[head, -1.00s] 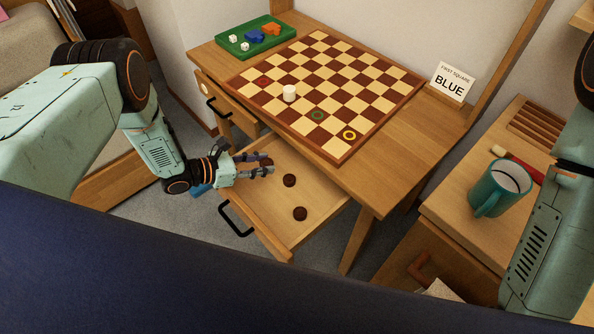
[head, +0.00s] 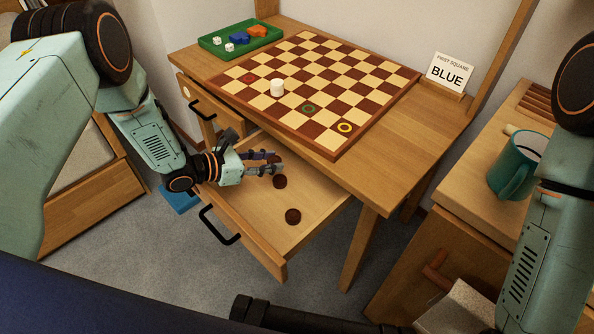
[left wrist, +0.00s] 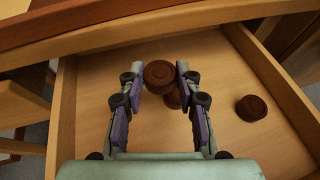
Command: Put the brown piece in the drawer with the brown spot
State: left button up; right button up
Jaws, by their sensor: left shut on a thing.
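My left gripper (head: 277,165) is inside the open lower drawer (head: 262,250), shut on a brown piece (left wrist: 159,75), a dark round disc. In the left wrist view the piece sits between the fingertips (left wrist: 158,82). A second brown disc (left wrist: 173,99) shows partly hidden below it, and a third disc (left wrist: 251,108) lies to the right on the drawer floor. In the head view these two discs show as the nearer (head: 293,216) and farther (head: 280,181) ones. The upper drawer has a pale spot (head: 186,91). I see no brown spot on the lower drawer's front.
A checkered board (head: 320,90) with a white piece (head: 277,88) and coloured rings lies on the desk above the drawer. A green tray (head: 240,40) stands at the back left. A "BLUE" sign (head: 448,75) stands at right. A teal mug (head: 513,170) is on the side cabinet.

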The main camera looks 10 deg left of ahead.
aim_at(297, 169)
pick_arm(q)
jog(key=b+x, duration=0.1)
jog(key=x, duration=0.3)
jog(key=shift+w+d+f+b, duration=0.15)
jog(key=shift+d+f+b, duration=0.05)
jog(key=shift+f+b, duration=0.15)
jog(key=b+x, duration=0.1)
jog(key=x, duration=0.1)
jog(key=f+b+x, duration=0.1)
jog(key=x, duration=0.1)
jog(key=shift+w+d+f, duration=0.1)
jog(key=shift+w+f, duration=0.05)
jog(key=shift+f, duration=0.1)
jog(key=o, duration=0.8)
